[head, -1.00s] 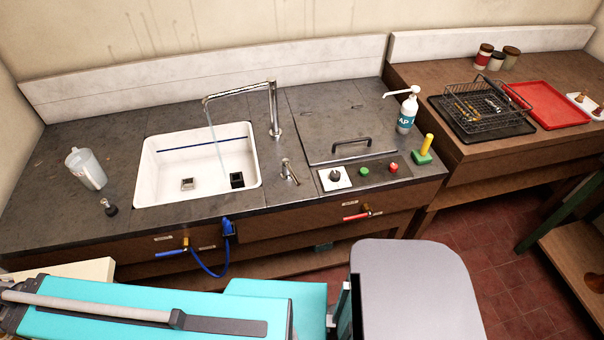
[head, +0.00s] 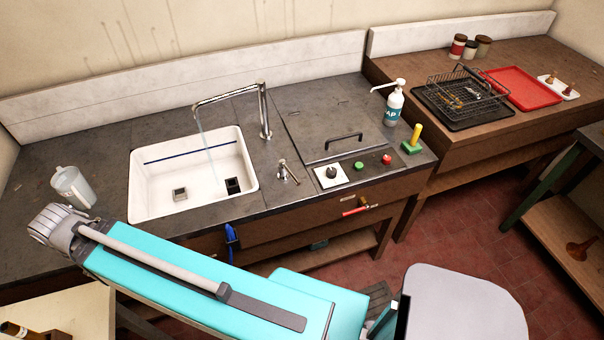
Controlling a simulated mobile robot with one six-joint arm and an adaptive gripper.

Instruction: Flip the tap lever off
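The chrome tap lever (head: 287,172) stands on the dark worktop just right of the white sink (head: 140,205), its handle tilted up to the left. The tall chrome tap (head: 265,110) arches over the sink. A thin stream of water (head: 207,143) runs from its spout into the basin.
A control panel with a dial (head: 331,175), green button (head: 359,166) and red button (head: 387,159) lies right of the lever. A jug (head: 72,187) stands left of the sink. A red-handled valve (head: 356,210) and a blue fitting (head: 232,236) are on the counter front.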

